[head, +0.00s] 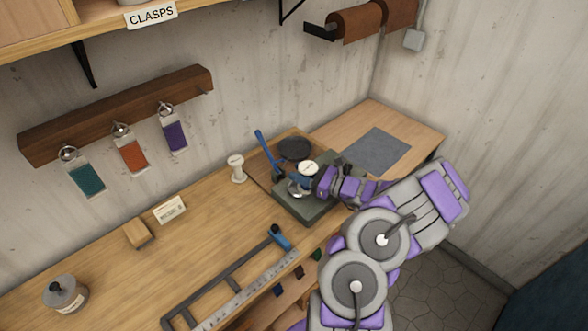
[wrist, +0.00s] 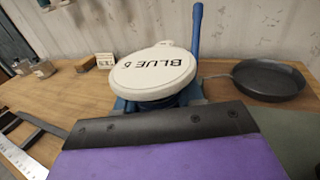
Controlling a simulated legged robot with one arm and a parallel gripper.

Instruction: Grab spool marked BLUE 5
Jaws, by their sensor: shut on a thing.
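The spool marked BLUE 5 (wrist: 155,72) shows its white top with black lettering in the wrist view. Blue shows just under that top. In the head view the spool (head: 308,168) is at the tip of my gripper (head: 300,186), over the grey-green block on the bench. My gripper is shut on it. The fingertips are mostly hidden in the wrist view behind my dark plate and purple cover. Whether the spool's base touches the block is hidden.
A second white spool (head: 237,168) stands to the left. A blue upright handle (head: 265,150) and a dark pan (head: 295,148) are close behind. A metal frame (head: 225,290) lies at the bench front. A grey mat (head: 375,151) lies clear at right.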

